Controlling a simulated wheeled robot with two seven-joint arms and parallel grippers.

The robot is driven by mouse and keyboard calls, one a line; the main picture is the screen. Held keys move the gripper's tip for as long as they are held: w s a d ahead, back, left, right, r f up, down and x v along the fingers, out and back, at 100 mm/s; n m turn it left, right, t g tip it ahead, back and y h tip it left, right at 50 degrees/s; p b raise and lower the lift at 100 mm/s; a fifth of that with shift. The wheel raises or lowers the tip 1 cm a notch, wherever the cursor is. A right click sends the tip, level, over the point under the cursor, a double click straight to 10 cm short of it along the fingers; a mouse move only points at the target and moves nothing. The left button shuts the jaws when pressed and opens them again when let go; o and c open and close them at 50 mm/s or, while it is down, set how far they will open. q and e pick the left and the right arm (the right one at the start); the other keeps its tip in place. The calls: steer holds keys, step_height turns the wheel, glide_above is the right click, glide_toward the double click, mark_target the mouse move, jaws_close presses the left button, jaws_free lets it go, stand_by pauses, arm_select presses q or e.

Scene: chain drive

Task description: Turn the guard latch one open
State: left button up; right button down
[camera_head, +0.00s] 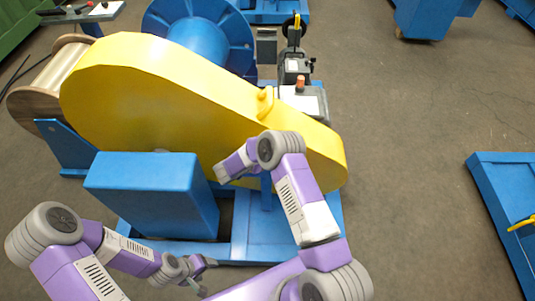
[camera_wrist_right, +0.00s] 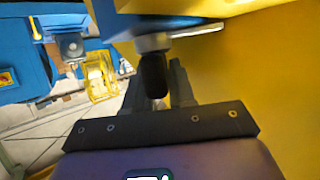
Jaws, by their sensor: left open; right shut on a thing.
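The yellow chain guard (camera_head: 180,100) stands closed over the drive in the head view. My right arm reaches to its near lower face, and its gripper is hidden there. In the right wrist view my right gripper (camera_wrist_right: 158,92) is shut on a black latch handle (camera_wrist_right: 153,72). The handle hangs under a grey metal plate (camera_wrist_right: 180,36), close to the yellow guard wall. I take this for the guard latch; its exact turn angle is hard to tell. My left gripper (camera_head: 200,270) is open and empty, low in the head view, apart from the machine.
A blue box (camera_head: 150,185) stands in front of the guard, left of my right arm. A wooden spool (camera_head: 40,85) and a blue drum (camera_head: 200,40) are behind and left. Open floor (camera_head: 410,150) lies to the right, before a blue frame (camera_head: 500,190).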

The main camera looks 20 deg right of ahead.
steer(key=shift+w+f+m+g+h+b, duration=0.1)
steer(key=shift+m+g+h+b, duration=0.3)
steer(key=shift+m+g, duration=0.7)
steer(key=shift+d+m+g+b, duration=0.1)
steer(key=shift+m+g+b, duration=0.7)
steer(key=shift+g, duration=0.2)
steer(key=m+g+b, duration=0.2)
steer(key=shift+g, duration=0.3)
steer(key=shift+m+g+y+b, duration=0.4)
steer(key=shift+m+g+b, duration=0.4)
steer(key=shift+g+b, duration=0.15)
steer(key=c, duration=1)
jaws_free()
steer(key=shift+c, duration=0.2)
